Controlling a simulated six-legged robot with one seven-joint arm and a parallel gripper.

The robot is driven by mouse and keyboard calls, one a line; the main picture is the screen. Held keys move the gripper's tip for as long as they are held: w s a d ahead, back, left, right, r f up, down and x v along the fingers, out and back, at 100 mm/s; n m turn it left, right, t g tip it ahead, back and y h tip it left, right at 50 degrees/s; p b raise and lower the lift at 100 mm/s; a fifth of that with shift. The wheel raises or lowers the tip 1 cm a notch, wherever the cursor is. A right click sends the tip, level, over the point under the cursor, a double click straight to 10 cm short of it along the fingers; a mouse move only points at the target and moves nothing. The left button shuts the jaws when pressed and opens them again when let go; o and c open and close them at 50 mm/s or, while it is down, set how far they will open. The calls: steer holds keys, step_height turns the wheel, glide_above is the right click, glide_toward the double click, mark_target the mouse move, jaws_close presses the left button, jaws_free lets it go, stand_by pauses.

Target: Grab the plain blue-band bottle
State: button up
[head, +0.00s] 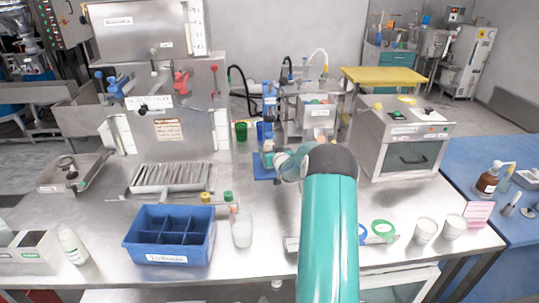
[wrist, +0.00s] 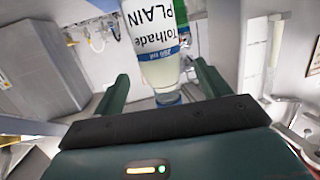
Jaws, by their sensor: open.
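The plain blue-band bottle (wrist: 155,40) shows in the wrist view at top centre, upside down in that picture. It has a white label reading PLAIN, a blue band and pale contents, and its upper part in the picture is cut off. My gripper (wrist: 162,82) is open, with one dark green finger on each side of the bottle. Gaps show between the fingers and the bottle, so it is not gripped. In the head view my teal arm reaches over the table, and I cannot clearly make out the gripper or this bottle there.

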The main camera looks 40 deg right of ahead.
steer(key=shift+x, duration=2.8)
steer(key=shift+a, duration=0.1)
steer(key=c, duration=1)
